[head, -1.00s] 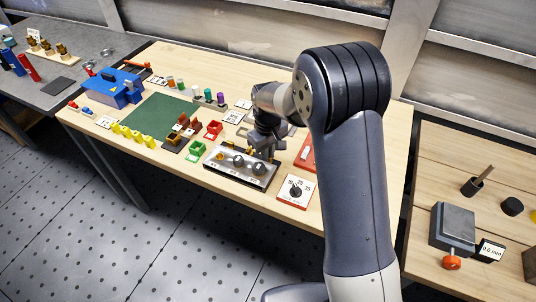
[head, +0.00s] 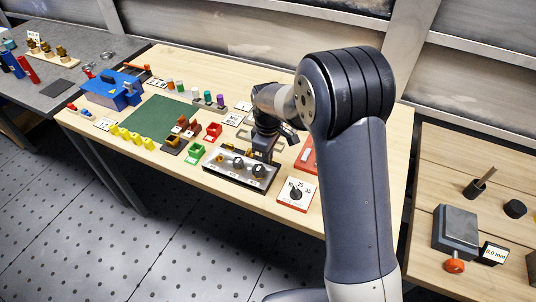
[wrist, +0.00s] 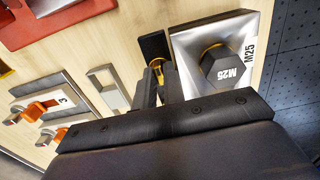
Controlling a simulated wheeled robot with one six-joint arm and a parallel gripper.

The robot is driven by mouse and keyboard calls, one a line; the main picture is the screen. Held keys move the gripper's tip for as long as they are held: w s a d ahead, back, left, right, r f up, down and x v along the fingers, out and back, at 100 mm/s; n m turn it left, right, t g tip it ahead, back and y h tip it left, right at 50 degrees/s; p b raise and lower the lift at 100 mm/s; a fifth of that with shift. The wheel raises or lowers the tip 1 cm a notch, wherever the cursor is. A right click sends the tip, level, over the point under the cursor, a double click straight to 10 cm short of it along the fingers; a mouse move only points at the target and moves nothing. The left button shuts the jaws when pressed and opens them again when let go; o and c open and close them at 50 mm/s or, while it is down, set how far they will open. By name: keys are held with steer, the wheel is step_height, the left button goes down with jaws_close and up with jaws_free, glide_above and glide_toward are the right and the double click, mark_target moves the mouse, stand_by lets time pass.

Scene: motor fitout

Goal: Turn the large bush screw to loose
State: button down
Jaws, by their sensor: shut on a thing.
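The steel block (head: 226,176) near the front edge of the bench carries dark hex-headed screws. In the wrist view, the large screw (wrist: 223,66) marked M25 sits on the block (wrist: 187,38) marked M25, with brass-coloured metal showing beside its head. My gripper (wrist: 157,78) points down beside the block's edge, left of this screw in that view. Its fingers are close together on a small black-and-brass piece (wrist: 154,48), apart from the M25 head. Where that piece joins anything is hidden. In the head view my gripper (head: 264,155) is at the block's back right, its fingertips partly hidden.
A dial card (head: 296,193) lies right of the block, with a red plate (head: 307,155) behind it. The green mat (head: 157,112) is mostly clear.

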steer(key=c, duration=1.5)
jaws_free()
step_height(320, 180, up, 11)
steer(key=shift+b, duration=0.35)
steer(key=shift+f, duration=0.15)
step_height(320, 180, down, 11)
steer(key=shift+r+p, duration=0.15)
steer(key=shift+p, duration=0.2)
